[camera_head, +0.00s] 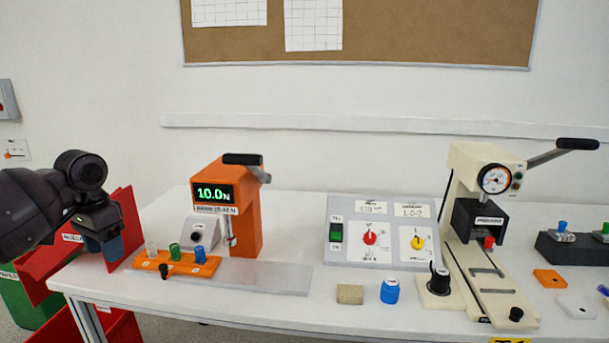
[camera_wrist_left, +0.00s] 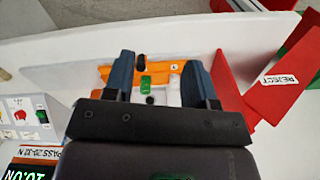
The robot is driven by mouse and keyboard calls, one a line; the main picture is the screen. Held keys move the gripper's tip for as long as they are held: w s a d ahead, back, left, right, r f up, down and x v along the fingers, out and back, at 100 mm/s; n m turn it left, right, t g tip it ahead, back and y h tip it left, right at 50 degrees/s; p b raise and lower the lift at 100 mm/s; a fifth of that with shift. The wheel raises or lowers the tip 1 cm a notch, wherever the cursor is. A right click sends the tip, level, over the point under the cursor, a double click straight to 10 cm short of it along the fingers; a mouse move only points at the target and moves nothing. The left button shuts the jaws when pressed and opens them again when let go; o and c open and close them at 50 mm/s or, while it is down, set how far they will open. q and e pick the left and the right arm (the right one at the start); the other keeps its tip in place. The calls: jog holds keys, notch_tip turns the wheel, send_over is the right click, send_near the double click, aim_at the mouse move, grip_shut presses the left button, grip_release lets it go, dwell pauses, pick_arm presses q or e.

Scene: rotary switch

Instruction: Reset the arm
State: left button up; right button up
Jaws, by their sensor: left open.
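My left gripper (camera_head: 108,242) is at the left end of the table in the head view, in front of a red panel. Its dark blue-grey fingers are spread and nothing is between them; they also show in the left wrist view (camera_wrist_left: 160,72), beyond them the orange block (camera_wrist_left: 168,78) with a green piece (camera_wrist_left: 148,83). A grey control panel (camera_head: 345,258) stands mid-table, with a red rotary knob (camera_head: 369,238), a yellow rotary knob (camera_head: 417,242) and a green rocker switch (camera_head: 336,232). My left gripper is far left of these knobs. My right gripper is not in view.
The orange tester (camera_head: 246,235) reads 10.0 N, with an orange block (camera_head: 178,264) of coloured pieces before it. A cream lever press (camera_head: 480,190) stands to the right. A tan block (camera_head: 350,294) and a blue cap (camera_head: 390,291) lie near the front edge. Red bins are left.

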pick_arm(q)
jog(key=s+d+f+t+h+p, duration=0.1)
jog(key=s+d+f+p, duration=0.1)
jog(key=s+d+f, duration=0.45)
jog(key=s+d+f+t+h+p, duration=0.1)
jog(key=s+d+f+t, duration=0.15)
jog(key=f, duration=0.75)
jog(key=s+d+f+t+p, duration=0.1)
jog(key=s+d+f+p, duration=0.15)
jog(key=s+f, duration=0.4)
jog(key=s+d+n+t+y+p, duration=0.1)
jog(key=s+d+t+p, duration=0.1)
jog(key=s, duration=0.9)
jog(key=s+d+n+t+y+p, duration=0.1)
jog(key=s+t, duration=0.3)
jog(key=s, duration=0.8)
jog(key=shift+s+d+f+n+p, duration=0.15)
jog(key=shift+d+f+n+p, duration=0.3)
jog(key=shift+d, duration=0.1)
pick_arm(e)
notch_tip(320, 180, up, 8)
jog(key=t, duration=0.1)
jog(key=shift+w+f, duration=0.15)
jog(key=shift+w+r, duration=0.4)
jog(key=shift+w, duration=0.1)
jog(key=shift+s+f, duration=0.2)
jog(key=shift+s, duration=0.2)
